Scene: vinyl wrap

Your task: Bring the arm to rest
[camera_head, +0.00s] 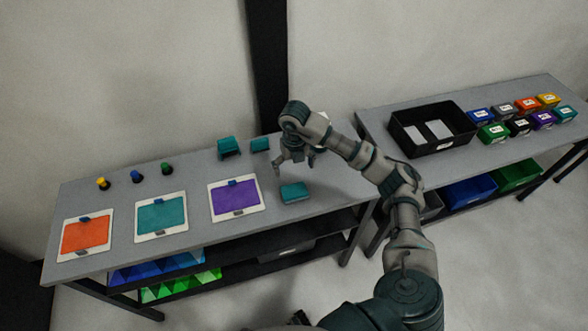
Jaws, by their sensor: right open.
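My right arm comes in from the lower right and reaches over the right end of the left table (195,242). My right gripper (294,166) points down above the table and is open, with nothing seen between its fingers. A teal block (294,192) lies on the table just in front of and below the gripper. Two more teal pieces, a larger one (228,147) and a smaller one (260,144), sit at the table's back edge, left of the gripper. My left gripper is not in view.
White-framed panels in orange (86,236), teal (162,217) and purple (235,199) lie on the left table. Small yellow (102,184), blue and green knobs stand behind them. The right table carries a black bin (432,147) and several coloured boxes (502,109). A dark post (268,75) stands behind.

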